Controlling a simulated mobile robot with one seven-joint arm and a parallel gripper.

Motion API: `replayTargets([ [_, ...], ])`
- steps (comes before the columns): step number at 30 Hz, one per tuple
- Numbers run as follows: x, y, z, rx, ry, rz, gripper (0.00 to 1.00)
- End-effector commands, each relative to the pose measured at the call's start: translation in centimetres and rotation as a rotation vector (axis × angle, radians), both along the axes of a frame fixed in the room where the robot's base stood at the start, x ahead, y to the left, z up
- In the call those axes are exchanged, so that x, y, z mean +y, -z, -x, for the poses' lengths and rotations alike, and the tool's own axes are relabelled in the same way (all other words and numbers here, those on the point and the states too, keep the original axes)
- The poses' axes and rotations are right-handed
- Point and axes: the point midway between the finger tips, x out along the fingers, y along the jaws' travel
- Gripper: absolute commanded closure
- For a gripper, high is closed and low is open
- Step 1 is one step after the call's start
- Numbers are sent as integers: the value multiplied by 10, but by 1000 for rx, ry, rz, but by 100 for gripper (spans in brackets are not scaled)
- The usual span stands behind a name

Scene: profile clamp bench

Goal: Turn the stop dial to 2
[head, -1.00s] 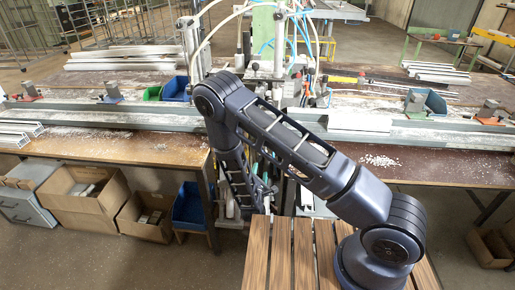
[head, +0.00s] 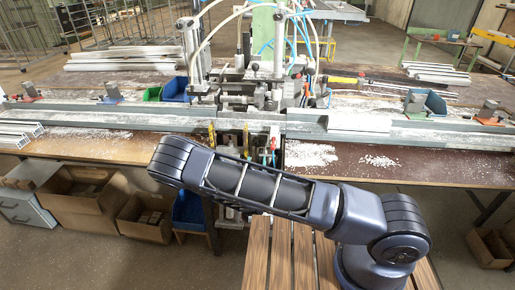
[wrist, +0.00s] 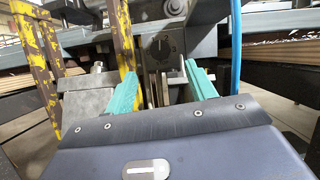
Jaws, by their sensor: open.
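The stop dial (wrist: 161,45) shows in the wrist view as a dark round knob with pale marks around it, on a dark plate under the clamp machine. Its numbers are too small to read. My gripper (wrist: 163,83) is open, with its two teal fingers spread apart and nothing held between them. The dial appears beyond the fingertips, roughly centred between them and apart from them. In the head view I cannot make out the dial, and my gripper is hidden behind my arm.
Yellow worn posts (wrist: 122,40) stand left of the dial, and a blue hose (wrist: 236,45) hangs to the right. Thin metal plates stand between the fingers, below the dial. In the head view, the clamp machine (head: 262,70) rises behind the long rail (head: 400,130).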

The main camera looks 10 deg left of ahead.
Motion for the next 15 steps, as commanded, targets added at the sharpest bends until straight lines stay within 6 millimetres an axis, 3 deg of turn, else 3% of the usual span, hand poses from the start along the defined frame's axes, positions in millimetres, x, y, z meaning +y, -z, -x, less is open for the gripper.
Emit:
replayTargets([
  [9, 1, -21, -50, 0, 2, -3, 44],
  [15, 2, -28, -70, 1, 1, -3, 44],
])
